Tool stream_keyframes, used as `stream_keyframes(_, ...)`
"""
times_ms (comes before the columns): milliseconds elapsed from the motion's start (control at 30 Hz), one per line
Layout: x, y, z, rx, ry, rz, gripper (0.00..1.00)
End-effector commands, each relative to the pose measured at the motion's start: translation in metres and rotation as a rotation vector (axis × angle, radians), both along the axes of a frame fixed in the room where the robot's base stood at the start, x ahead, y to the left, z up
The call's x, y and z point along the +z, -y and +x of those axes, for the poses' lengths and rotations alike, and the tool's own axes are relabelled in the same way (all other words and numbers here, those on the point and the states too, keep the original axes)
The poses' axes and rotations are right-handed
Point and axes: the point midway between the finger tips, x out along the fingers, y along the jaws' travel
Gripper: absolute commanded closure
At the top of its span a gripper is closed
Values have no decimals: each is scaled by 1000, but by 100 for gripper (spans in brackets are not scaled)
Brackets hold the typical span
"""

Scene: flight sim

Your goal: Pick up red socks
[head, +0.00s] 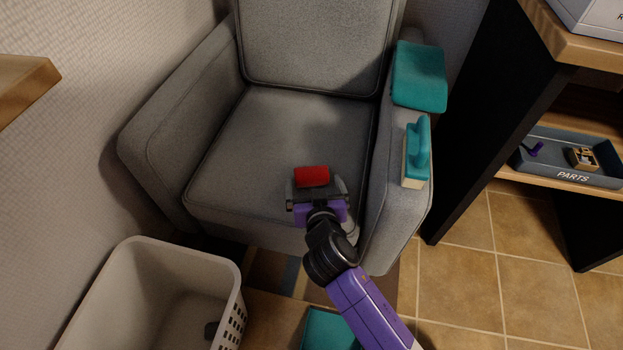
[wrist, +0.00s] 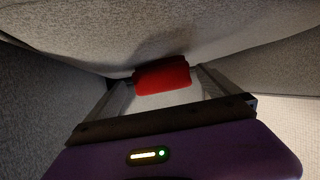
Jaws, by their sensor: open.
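The red socks (head: 311,176) are a small rolled red bundle on the seat of the grey armchair (head: 262,135), toward its front. They also show in the wrist view (wrist: 162,75), at the centre. My gripper (head: 317,186) is open at the front of the seat, with its fingers pointing toward the chair's back. In the wrist view, one finger is on each side of the socks (wrist: 165,80), near the fingertips. I cannot tell whether either finger touches them.
The chair's right arm holds a teal cloth (head: 420,77) and a teal-handled brush (head: 416,152). A white laundry basket (head: 165,262) stands at the lower left. A dark shelf on the right holds a parts tray (head: 572,171). Tiled floor at the lower right is clear.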

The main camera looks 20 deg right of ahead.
Motion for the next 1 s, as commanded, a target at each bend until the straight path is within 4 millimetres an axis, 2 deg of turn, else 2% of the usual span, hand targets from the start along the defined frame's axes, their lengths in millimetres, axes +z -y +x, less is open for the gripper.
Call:
stream_keyframes(33,-7,0,9,1,2,1,0)
stream_keyframes(200,-12,5,26,0,2,-1,0)
stream_keyframes(500,-13,6,29,1,0,0,0)
stream_keyframes(800,-13,6,29,1,1,0,59)
stream_keyframes(833,-13,6,29,1,1,0,62)
stream_keyframes(1000,-13,6,29,1,1,0,62)
